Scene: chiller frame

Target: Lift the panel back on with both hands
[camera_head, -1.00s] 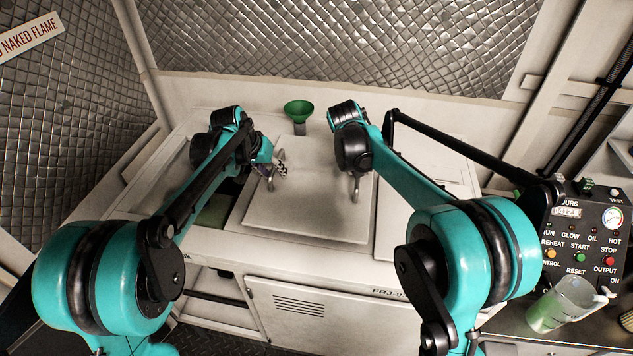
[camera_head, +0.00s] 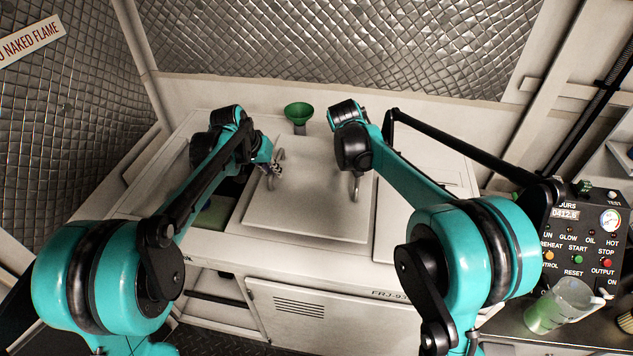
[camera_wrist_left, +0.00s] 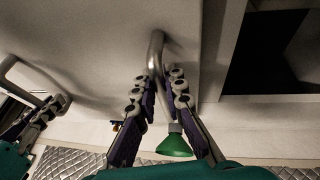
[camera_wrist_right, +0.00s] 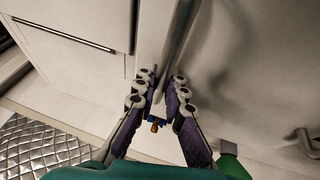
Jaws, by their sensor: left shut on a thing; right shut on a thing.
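The pale flat panel (camera_head: 305,218) lies nearly level over the top of the chiller frame (camera_head: 225,258), with a bent metal handle at each side. My left gripper (camera_head: 270,169) is shut on the left handle (camera_head: 281,156); in the left wrist view the handle (camera_wrist_left: 156,48) rises between its fingers (camera_wrist_left: 160,85). My right gripper (camera_wrist_right: 158,85) is shut on the right handle (camera_wrist_right: 178,45), seen in the right wrist view. In the head view that handle (camera_head: 355,187) shows below my right wrist, which hides most of the fingers. I cannot tell how far the panel stands above the frame.
A dark opening (camera_head: 216,212) with something green inside shows left of the panel. A green funnel (camera_head: 298,112) stands behind the panel. A control box (camera_head: 588,235) and a jug of green liquid (camera_head: 563,305) are at the right. Quilted metal walls (camera_head: 330,45) close the back.

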